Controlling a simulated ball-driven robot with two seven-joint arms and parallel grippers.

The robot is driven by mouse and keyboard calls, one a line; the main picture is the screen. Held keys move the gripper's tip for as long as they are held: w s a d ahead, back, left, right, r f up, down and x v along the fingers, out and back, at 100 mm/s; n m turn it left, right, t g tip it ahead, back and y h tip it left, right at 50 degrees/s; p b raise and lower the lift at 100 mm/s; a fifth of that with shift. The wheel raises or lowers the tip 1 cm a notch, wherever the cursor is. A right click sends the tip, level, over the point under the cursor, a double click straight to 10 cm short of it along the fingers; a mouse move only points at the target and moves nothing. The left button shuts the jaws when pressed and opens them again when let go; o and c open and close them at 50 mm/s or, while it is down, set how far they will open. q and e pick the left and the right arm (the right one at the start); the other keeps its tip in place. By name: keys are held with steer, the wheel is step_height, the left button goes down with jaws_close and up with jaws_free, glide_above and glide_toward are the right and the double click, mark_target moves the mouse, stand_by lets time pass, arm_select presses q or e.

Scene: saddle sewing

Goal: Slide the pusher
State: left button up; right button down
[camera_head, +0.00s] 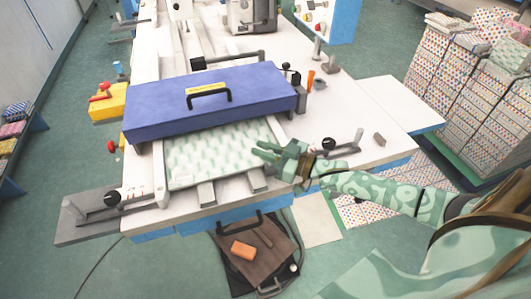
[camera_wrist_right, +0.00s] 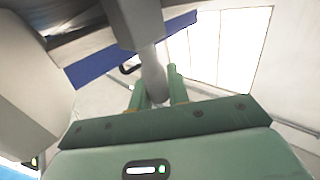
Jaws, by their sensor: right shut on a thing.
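My right gripper (camera_head: 264,150) reaches in from the right, over the right edge of the green-and-white patterned pad (camera_head: 210,155). In the right wrist view, the green fingers of my right gripper (camera_wrist_right: 157,84) are shut on a grey rounded post (camera_wrist_right: 152,66), which hangs from a grey block (camera_wrist_right: 137,22). I cannot tell for sure whether this post is the pusher; in the head view it is not clear. A blue cover (camera_head: 160,105) with a black handle (camera_head: 208,97) lies just behind the pad. My left gripper is not in view.
Levers with black knobs stand at the table's front left (camera_head: 113,198) and right (camera_head: 329,144). Two grey bars (camera_head: 206,194) (camera_head: 257,181) stick out at the front edge. White table surface (camera_head: 360,105) is free at right.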

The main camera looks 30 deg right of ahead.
steer(key=shift+s, duration=0.2)
steer(key=c, duration=1.3)
jaws_free()
steer(key=shift+c, duration=0.2)
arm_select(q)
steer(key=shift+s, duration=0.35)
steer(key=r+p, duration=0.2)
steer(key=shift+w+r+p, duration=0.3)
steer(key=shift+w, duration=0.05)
arm_select(e)
steer(key=v, duration=1.6)
steer(key=shift+d, duration=0.15)
steer(key=shift+c, duration=0.2)
